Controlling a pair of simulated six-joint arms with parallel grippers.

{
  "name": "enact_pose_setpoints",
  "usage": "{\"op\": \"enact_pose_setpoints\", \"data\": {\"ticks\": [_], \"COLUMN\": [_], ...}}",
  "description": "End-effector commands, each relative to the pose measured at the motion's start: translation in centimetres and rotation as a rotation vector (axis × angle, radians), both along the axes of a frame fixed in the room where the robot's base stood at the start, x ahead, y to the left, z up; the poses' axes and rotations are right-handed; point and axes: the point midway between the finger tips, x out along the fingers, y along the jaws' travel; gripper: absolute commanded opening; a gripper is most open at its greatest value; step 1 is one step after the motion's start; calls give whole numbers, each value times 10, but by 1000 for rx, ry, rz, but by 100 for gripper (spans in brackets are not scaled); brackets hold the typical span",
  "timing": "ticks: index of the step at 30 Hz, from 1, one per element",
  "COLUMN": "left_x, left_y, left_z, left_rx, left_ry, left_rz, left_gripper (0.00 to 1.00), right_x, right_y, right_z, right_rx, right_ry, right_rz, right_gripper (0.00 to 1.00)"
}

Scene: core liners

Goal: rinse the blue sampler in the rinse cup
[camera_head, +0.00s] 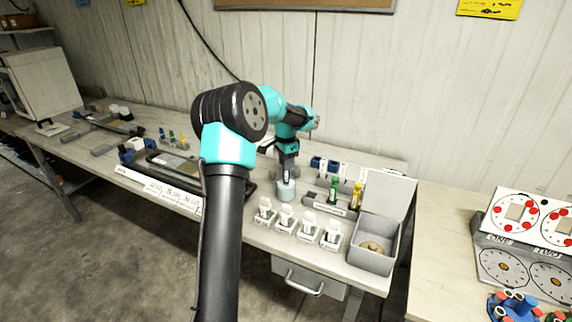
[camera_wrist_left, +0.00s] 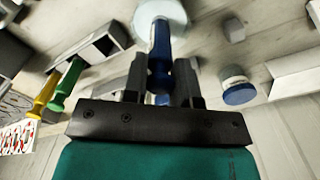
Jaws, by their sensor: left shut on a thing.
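My left gripper (camera_head: 287,172) is shut on the blue sampler, which shows best in the left wrist view (camera_wrist_left: 160,48) between the two fingers (camera_wrist_left: 162,80). The sampler points down toward the rinse cup (camera_head: 285,191), a pale round cup on the table. In the left wrist view the sampler's far end overlaps the cup (camera_wrist_left: 177,14). The tip is hidden, and I cannot tell how deep it reaches. My right gripper is not in view.
A grey rack (camera_head: 315,201) right of the cup holds a green sampler (camera_head: 334,188) and a yellow sampler (camera_head: 356,194). An open grey box (camera_head: 373,248) is at the right. Blue-topped items (camera_head: 318,163) stand behind.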

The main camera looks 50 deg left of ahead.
Motion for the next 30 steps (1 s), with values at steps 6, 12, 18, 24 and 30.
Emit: {"op": "enact_pose_setpoints", "data": {"ticks": [6, 12, 18, 24, 30], "left_x": [0, 0, 0, 0, 0], "left_y": [0, 0, 0, 0, 0], "left_z": [2, 2, -4, -11, -12], "left_rx": [0, 0, 0, 0, 0], "left_ry": [0, 0, 0, 1, 0], "left_rz": [0, 0, 0, -1, -1], "left_gripper": [0, 0, 0, 0, 0], "right_x": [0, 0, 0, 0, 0], "right_y": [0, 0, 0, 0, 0], "right_z": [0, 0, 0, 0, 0], "right_rx": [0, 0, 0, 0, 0], "right_ry": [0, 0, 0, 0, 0], "right_rz": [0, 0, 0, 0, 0], "right_gripper": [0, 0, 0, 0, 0]}}
